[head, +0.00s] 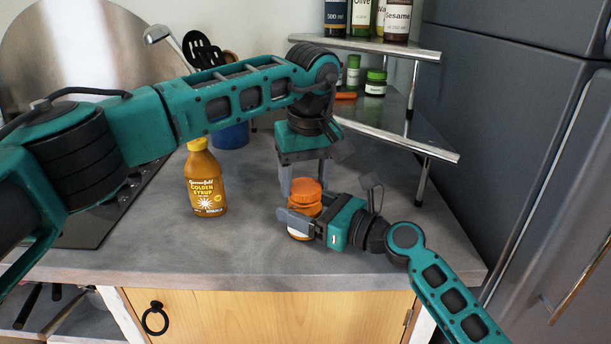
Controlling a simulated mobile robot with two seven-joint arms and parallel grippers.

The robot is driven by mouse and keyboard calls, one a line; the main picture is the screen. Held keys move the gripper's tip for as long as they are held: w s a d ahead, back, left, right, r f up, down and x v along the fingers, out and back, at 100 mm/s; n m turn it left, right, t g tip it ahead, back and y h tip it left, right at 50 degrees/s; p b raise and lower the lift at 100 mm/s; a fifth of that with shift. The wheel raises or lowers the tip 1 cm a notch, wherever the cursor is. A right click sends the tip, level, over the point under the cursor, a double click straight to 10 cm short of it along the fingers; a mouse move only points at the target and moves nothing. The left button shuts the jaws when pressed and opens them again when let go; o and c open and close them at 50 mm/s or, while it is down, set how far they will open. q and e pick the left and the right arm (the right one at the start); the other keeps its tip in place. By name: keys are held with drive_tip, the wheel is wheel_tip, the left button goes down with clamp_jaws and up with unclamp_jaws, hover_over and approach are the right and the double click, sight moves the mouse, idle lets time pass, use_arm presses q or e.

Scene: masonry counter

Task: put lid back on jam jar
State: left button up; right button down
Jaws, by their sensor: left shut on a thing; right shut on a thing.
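The jam jar (302,208) is small, with orange contents and a pale label low down. It stands near the front of the counter, right of centre. Its orange lid (307,189) is at the jar's mouth; I cannot tell whether it is fully seated. My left gripper (305,183) points down from above, with its fingers on both sides of the lid, shut on it. My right gripper (297,220) comes in from the right and is shut around the jar's body, hiding part of it.
A golden syrup bottle (206,182) stands to the left on the grey counter (240,245). A blue pot (231,135) with utensils is behind my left arm. A metal corner shelf (415,140) with bottles and small jars is at the back right. The counter's front is clear.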

use_arm(q)
drive_tip(key=m+h, duration=0.1)
drive_tip(key=m, duration=0.4)
drive_tip(key=shift+a, duration=0.1)
drive_tip(key=m, duration=0.7)
drive_tip(key=shift+g+h, duration=0.3)
drive_tip(key=shift+h, duration=0.1)
drive_tip(key=o, duration=1)
drive_tip(key=shift+r, duration=2.25)
